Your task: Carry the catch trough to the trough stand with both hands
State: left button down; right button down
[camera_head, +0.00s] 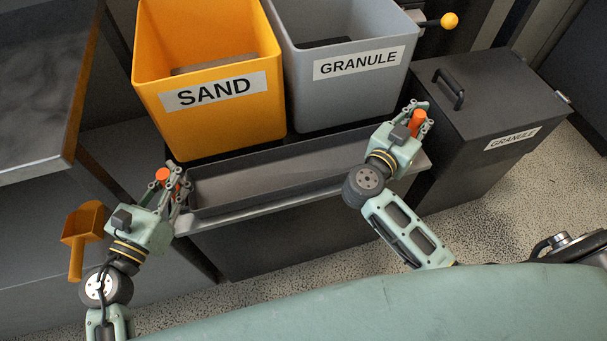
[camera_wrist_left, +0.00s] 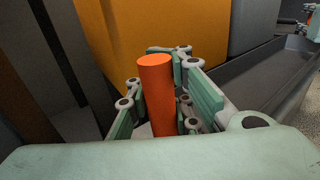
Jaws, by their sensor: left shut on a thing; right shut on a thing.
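The catch trough (camera_head: 262,172) is a long, shallow dark grey tray in front of the two bins in the head view. It has an upright orange handle at each end. My left gripper (camera_head: 167,184) is shut on the left orange handle (camera_head: 162,174). That handle (camera_wrist_left: 156,95) stands between the fingers in the left wrist view. My right gripper (camera_head: 412,121) is shut on the right orange handle (camera_head: 417,123), partly hidden by the fingers. A light grey ledge (camera_head: 290,201) runs along the trough's front; I cannot tell whether the trough touches it. No separate trough stand is identifiable.
An orange SAND bin (camera_head: 208,125) and a grey GRANULE bin (camera_head: 350,95) stand right behind the trough. A dark lidded GRANULE box (camera_head: 490,100) is at the right. An orange scoop (camera_head: 84,226) is by my left wrist. Speckled floor (camera_head: 520,205) is clear at the right.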

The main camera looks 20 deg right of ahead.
pick_arm(q)
jog(key=shift+s+d+f+b, duration=0.1)
jog(key=shift+d+f+b, duration=0.25)
jog(key=shift+d+b, duration=0.05)
pick_arm(e)
jog(key=shift+w+a+f, duration=0.15)
jog(key=shift+a+f, duration=0.15)
jog(key=shift+f, duration=0.1)
pick_arm(q)
jog(key=c, duration=2)
grip_release()
jog(key=shift+s, duration=0.1)
pick_arm(e)
jog(key=c, duration=1.9)
grip_release()
pick_arm(q)
jog(key=o, duration=0.4)
jog(key=shift+a, duration=0.15)
pick_arm(e)
jog(key=o, duration=0.4)
jog(key=shift+d, duration=0.15)
jog(key=shift+c, duration=0.2)
pick_arm(q)
jog(key=shift+o, duration=0.2)
jog(key=shift+a, duration=0.1)
pick_arm(e)
jog(key=shift+s, duration=0.2)
